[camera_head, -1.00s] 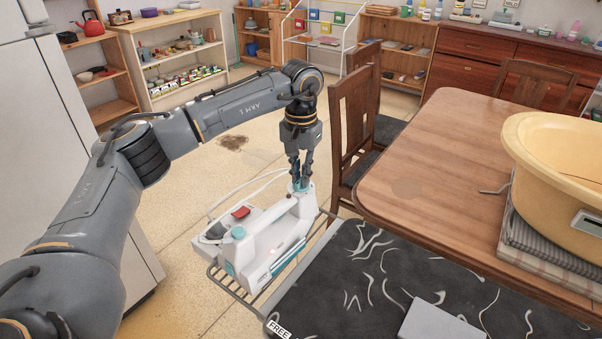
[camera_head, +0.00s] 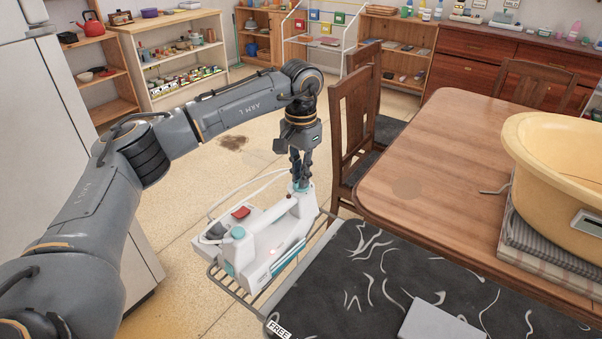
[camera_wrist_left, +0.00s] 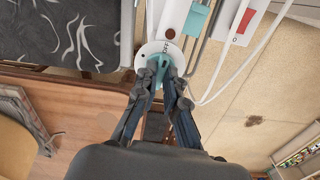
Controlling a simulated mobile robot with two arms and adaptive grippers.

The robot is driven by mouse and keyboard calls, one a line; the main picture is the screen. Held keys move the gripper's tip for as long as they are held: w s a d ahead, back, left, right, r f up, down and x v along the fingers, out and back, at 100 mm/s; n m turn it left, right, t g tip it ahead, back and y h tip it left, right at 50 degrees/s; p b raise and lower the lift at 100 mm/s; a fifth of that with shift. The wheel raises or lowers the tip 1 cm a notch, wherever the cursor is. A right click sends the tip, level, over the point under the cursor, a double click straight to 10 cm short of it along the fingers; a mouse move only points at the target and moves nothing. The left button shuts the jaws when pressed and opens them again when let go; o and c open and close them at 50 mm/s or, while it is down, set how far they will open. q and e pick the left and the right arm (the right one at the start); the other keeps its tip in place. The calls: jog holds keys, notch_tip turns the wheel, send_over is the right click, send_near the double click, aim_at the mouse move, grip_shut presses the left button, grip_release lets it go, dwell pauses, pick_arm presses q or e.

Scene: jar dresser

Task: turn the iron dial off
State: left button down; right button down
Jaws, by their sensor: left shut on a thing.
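The white and teal iron (camera_head: 265,248) sits on the wire rack at the left end of the ironing board. Its dial (camera_head: 300,186) is the teal knob at the iron's far end; the dial also shows in the left wrist view (camera_wrist_left: 158,64). My left gripper (camera_head: 300,180) comes down from above and is shut on the dial. In the left wrist view my left gripper (camera_wrist_left: 160,75) has its fingertips at both sides of the teal knob. The fingers hide part of the knob. My right gripper is not in view.
The dark patterned ironing board (camera_head: 350,280) lies right of the iron. A wooden chair (camera_head: 355,125) stands close behind my gripper. The wooden table (camera_head: 440,150) holds a yellow basin (camera_head: 560,150). A white cord (camera_head: 245,190) loops behind the iron. Open floor lies to the left.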

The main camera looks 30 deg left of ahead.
pick_arm(q)
jog(key=c, duration=1.4)
grip_release()
notch_tip(320, 180, up, 12)
jog(key=shift+r, duration=0.1)
